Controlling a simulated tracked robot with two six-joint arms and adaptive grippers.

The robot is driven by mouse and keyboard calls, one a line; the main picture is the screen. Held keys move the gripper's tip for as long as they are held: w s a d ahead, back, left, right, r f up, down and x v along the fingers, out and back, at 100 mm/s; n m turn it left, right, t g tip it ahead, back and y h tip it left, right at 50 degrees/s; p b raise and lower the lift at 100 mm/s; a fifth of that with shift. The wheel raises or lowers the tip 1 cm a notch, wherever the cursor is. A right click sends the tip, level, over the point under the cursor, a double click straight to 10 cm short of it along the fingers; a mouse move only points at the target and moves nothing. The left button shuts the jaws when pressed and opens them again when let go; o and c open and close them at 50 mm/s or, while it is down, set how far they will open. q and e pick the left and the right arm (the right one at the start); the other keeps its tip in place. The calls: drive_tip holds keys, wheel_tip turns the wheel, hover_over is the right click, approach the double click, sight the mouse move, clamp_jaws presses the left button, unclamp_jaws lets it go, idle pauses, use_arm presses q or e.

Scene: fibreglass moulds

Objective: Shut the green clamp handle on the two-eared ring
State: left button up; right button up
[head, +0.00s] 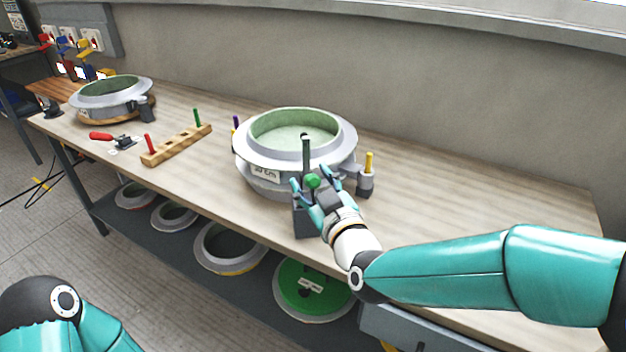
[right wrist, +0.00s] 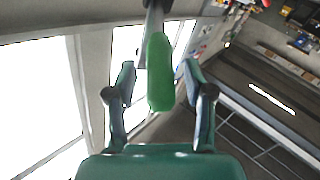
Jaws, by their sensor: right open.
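The two-eared ring (head: 255,160) is a grey mould with a pale green inside, standing on the bench right of the middle. A dark clamp (head: 306,153) stands upright at its front, on a dark block (head: 303,224). The green clamp handle (head: 312,181) points out towards me. My right gripper (head: 310,177) is open, its fingers either side of the handle. In the right wrist view the green handle (right wrist: 160,80) lies between the spread fingers of my right gripper (right wrist: 158,68), with gaps on both sides. My left gripper is out of view.
A yellow pin (head: 368,162) stands in the ring's right ear. A wooden rack (head: 177,146) with red and green pins and a red-handled clamp (head: 102,136) lie to the left, near another mould (head: 112,98). The bench's right end is clear.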

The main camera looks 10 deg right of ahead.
clamp_jaws()
idle(0.3)
drive_tip(key=shift+r+p, duration=0.2)
drive_tip(key=shift+p, duration=0.1)
drive_tip(key=w+r+g+p, duration=0.1)
drive_tip(key=g+p, duration=0.1)
drive_tip(key=p, duration=0.5)
drive_tip(key=w+r+m+g+p, duration=0.1)
drive_tip(key=w+r+g+p, duration=0.1)
drive_tip(key=p, duration=0.6)
drive_tip(key=shift+w+r+g+h+p, duration=0.2)
drive_tip(key=shift+r+g+h+p, duration=0.15)
drive_tip(key=shift+g, duration=0.25)
drive_tip(key=shift+w+f+p, duration=0.1)
drive_tip(key=shift+f+p, duration=0.1)
drive_tip(key=shift+p, duration=0.1)
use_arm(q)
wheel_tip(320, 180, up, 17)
use_arm(e)
drive_tip(key=shift+f, duration=0.1)
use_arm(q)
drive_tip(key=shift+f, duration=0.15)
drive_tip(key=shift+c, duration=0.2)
